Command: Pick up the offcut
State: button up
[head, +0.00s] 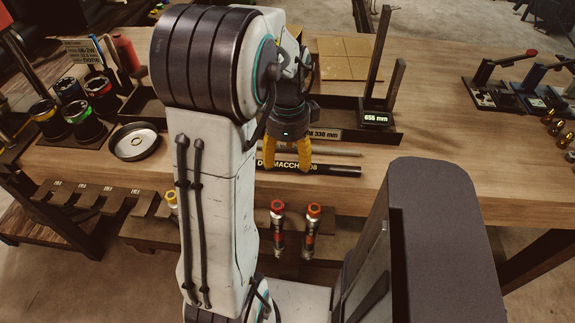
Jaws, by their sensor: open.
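A short black length of hose with white lettering (335,170), which looks like the offcut, lies on the wooden bench near its front edge. The fingertips overlap the left part of the hose in the picture. I cannot tell whether they touch it or hang above it. My arm hides the area to the left of the hose.
A thin grey rod (340,153) lies just behind the hose. Behind it is a dark tray (385,133) with upright posts and a "655 mm" label. A round metal dish (137,142) and several dark cups stand left.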

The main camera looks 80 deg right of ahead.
aim_at(287, 166)
jog(key=shift+a+f, duration=0.1)
jog(key=shift+f, duration=1.75)
grip_shut()
